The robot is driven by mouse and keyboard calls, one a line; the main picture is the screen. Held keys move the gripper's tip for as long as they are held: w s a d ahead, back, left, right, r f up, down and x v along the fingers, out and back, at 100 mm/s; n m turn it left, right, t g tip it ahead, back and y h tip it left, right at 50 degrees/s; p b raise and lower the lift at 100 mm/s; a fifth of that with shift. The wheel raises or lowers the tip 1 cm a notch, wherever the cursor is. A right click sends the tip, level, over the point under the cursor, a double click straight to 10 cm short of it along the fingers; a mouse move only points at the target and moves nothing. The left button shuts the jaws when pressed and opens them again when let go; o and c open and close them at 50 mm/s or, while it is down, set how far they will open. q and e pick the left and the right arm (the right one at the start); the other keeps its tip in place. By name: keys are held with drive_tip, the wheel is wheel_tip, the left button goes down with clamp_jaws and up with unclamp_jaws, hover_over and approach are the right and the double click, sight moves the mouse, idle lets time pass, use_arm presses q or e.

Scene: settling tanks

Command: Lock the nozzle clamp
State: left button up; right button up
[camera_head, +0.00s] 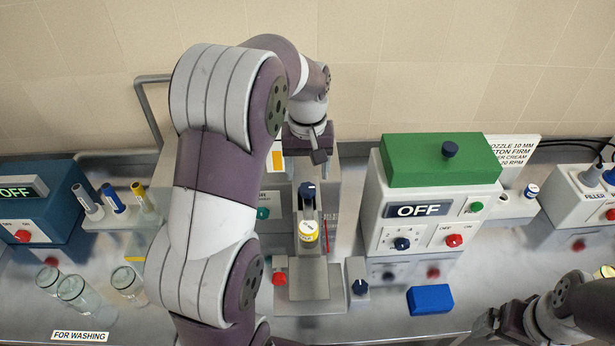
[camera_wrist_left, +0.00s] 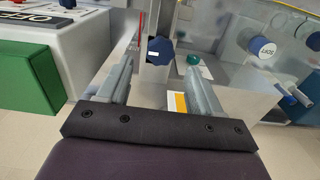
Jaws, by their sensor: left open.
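A dark blue knob (camera_head: 307,190) sits on the steel filling machine (camera_head: 330,190) in the middle of the head view, above a yellow-labelled container (camera_head: 308,232); it looks like the nozzle clamp's knob. My left gripper (camera_head: 318,152) is behind and above it, near the machine's top. In the left wrist view a dark blue lobed knob (camera_wrist_left: 159,51) shows beyond and between the two open fingers of my left gripper (camera_wrist_left: 160,75), with no visible contact. My right gripper (camera_head: 488,322) is at the lower right edge, its fingers unclear.
A control box (camera_head: 420,215) reading OFF, with a green block (camera_head: 440,170) on top, stands right of the machine. A blue block (camera_head: 430,299) lies on the steel bench. Several glass jars and marker-like tubes stand at left. My left arm crosses the view and hides part of the machine.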

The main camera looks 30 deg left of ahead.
sight(307, 186)
use_arm(q)
wheel_tip(307, 186, up, 8)
drive_tip(key=p, duration=0.5)
drive_tip(key=shift+r+p, duration=0.15)
drive_tip(key=shift+p, duration=0.15)
use_arm(e)
wheel_tip(307, 186, up, 8)
drive_tip(key=shift+f, duration=0.2)
